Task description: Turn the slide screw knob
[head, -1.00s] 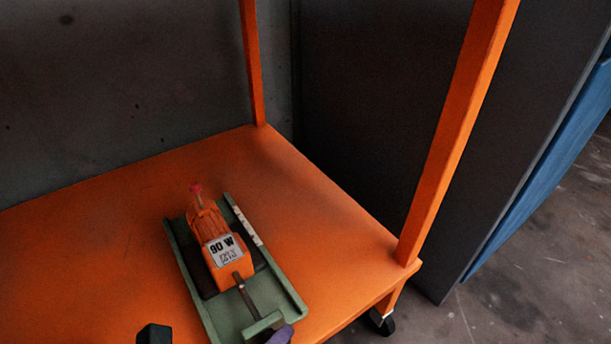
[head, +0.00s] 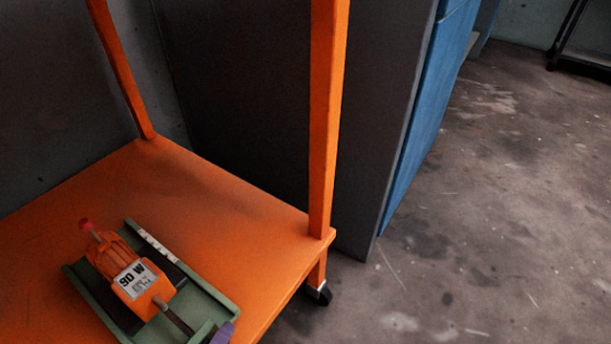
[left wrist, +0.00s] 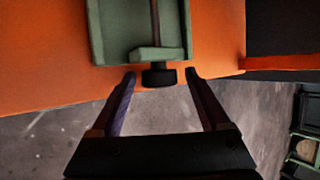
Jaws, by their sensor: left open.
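The slide (head: 220,292) is a green channel on the orange cart, carrying an orange motor block (head: 147,291) labelled 90 W. A metal screw (head: 176,318) runs from the block to the slide's near end. In the left wrist view the green slide (left wrist: 96,38) ends at a small dark knob (left wrist: 158,77). My open left gripper (left wrist: 161,74) has one fingertip on each side of the knob, with visible gaps. In the head view only a purple tip (head: 223,334), apparently part of my left gripper, shows at the bottom edge; the knob is hidden there. My right gripper is not in view.
The orange cart top (head: 230,215) has bare room behind and right of the slide. An upright orange post (head: 325,120) stands at its corner, above a black caster (head: 322,294). A dark panel and blue cabinet (head: 430,110) stand behind. Open concrete floor (head: 480,220) lies right.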

